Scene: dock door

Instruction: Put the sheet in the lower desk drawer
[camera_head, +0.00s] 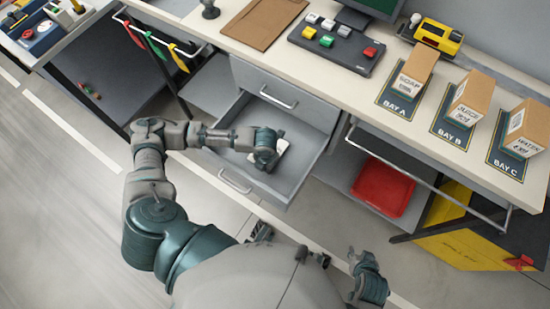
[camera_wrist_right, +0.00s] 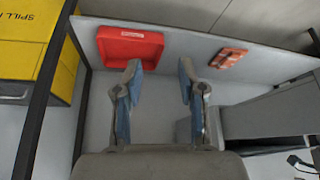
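The lower desk drawer (camera_head: 300,178) is pulled out, and the upper drawer (camera_head: 277,88) above it is shut. A small part of a white sheet (camera_head: 284,146) shows inside the lower drawer beside my left gripper (camera_head: 266,158). My left gripper reaches down into the drawer and covers the rest of the sheet. Its fingertips are hidden, so I cannot tell whether it still holds the sheet. My right gripper (camera_head: 362,262) is away from the desk, low in front of me. In the right wrist view (camera_wrist_right: 157,85) its fingers are apart with nothing between them.
A red tray (camera_head: 383,187) sits on the shelf right of the drawer. A yellow cabinet (camera_head: 470,240) stands farther right. The desktop holds a brown clipboard (camera_head: 262,22), a button panel (camera_head: 335,43) and boxes on bay mats. Flags hang on a rail at left.

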